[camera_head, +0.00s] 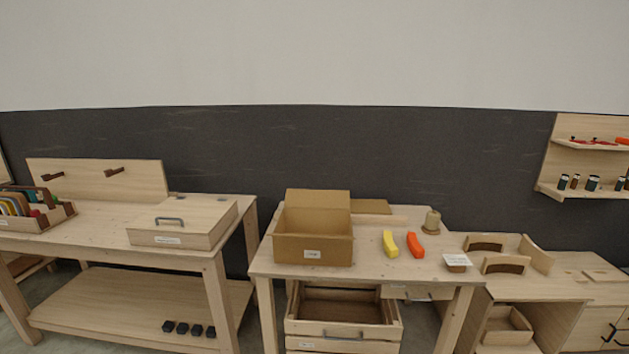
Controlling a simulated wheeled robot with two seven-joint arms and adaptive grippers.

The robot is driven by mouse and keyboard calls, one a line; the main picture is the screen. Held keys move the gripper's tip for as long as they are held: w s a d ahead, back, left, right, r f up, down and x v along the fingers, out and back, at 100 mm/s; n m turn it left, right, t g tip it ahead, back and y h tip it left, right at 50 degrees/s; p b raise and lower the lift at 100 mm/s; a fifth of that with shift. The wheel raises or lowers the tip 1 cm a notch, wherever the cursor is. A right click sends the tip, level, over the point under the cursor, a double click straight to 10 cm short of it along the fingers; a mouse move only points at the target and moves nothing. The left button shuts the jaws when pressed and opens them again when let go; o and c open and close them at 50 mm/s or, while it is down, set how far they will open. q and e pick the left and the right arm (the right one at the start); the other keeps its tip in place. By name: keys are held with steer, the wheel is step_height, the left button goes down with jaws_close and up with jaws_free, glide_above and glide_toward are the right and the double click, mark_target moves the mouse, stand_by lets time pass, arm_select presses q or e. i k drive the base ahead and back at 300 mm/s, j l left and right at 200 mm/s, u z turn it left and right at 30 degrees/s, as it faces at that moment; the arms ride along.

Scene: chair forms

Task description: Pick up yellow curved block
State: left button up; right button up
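The yellow curved block (390,244) lies on the middle wooden table (375,272), a little right of its centre. A red-orange curved block (415,245) lies close beside it on the right, with a small gap between them. Neither of my grippers shows in the head view.
An open cardboard box (312,246) stands left of the yellow block. A wooden spool-like piece (432,222) and a small labelled box (457,262) stand to the right. The tabletop in front of the blocks is clear.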

mark_target(392, 250)
steer(key=i+l, duration=0.1)
steer(key=l, duration=0.35)
steer(key=i+l, duration=0.1)
steer(key=l, duration=0.4)
steer(key=i+l, duration=0.15)
steer(key=l, duration=0.3)
steer(key=i+l, duration=0.1)
steer(key=l, duration=0.35)
steer(key=i+l, duration=0.1)
steer(key=l, duration=0.4)
